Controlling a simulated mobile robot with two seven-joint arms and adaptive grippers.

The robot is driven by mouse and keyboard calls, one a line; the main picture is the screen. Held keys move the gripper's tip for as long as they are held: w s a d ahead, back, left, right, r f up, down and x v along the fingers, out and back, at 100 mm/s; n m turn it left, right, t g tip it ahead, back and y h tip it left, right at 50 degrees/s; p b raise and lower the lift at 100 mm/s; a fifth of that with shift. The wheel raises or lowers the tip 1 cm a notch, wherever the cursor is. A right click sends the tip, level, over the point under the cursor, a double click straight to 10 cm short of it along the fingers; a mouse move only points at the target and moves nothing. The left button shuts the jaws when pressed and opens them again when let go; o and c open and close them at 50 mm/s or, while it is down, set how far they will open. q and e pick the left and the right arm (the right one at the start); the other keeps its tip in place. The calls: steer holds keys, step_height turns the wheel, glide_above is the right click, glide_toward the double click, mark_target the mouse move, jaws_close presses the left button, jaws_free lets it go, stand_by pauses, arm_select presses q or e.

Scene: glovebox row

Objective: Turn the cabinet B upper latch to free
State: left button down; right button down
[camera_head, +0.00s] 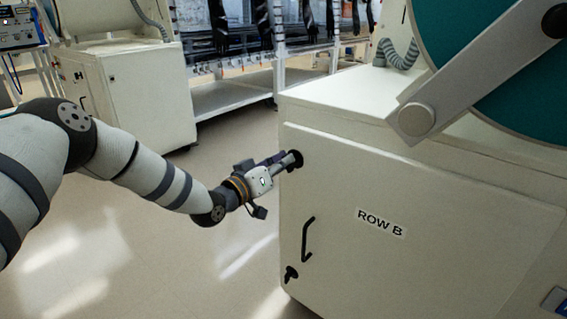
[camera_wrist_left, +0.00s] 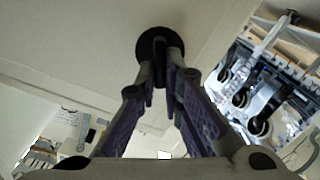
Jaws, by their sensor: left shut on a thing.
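Cabinet B (camera_head: 430,270) is the white cabinet with the "ROW B" label on its door. Its upper latch (camera_head: 297,158) is a dark round knob at the door's upper left corner; in the left wrist view its black disc (camera_wrist_left: 150,40) shows beyond my fingertips. My left gripper (camera_head: 288,161) reaches it from the left, and in the left wrist view its two fingers are closed on the latch's grip (camera_wrist_left: 160,62). The fingers hide part of the latch. The lower latch (camera_head: 290,274) is a small black piece near the door's lower left. My right gripper is in neither view.
A black door handle (camera_head: 307,240) sits between the two latches. A large teal disc with a grey arm (camera_head: 470,70) stands over the cabinet top. Another white cabinet (camera_head: 135,95) stands behind my left arm. The floor left of cabinet B is clear.

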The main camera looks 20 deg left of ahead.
arm_select(q)
steer(key=shift+a+f+n+b, duration=0.15)
steer(key=shift+n+b, duration=0.55)
steer(key=shift+n, duration=1.4)
steer(key=shift+a+f+n+b, duration=0.15)
steer(key=shift+n+b, duration=0.5)
steer(key=shift+n, duration=1.45)
steer(key=shift+f+n+b, duration=0.25)
steer(key=shift+n+b, duration=0.45)
steer(key=shift+n, duration=1.4)
steer(key=shift+n, duration=0.3)
steer(key=c, duration=1.7)
jaws_free()
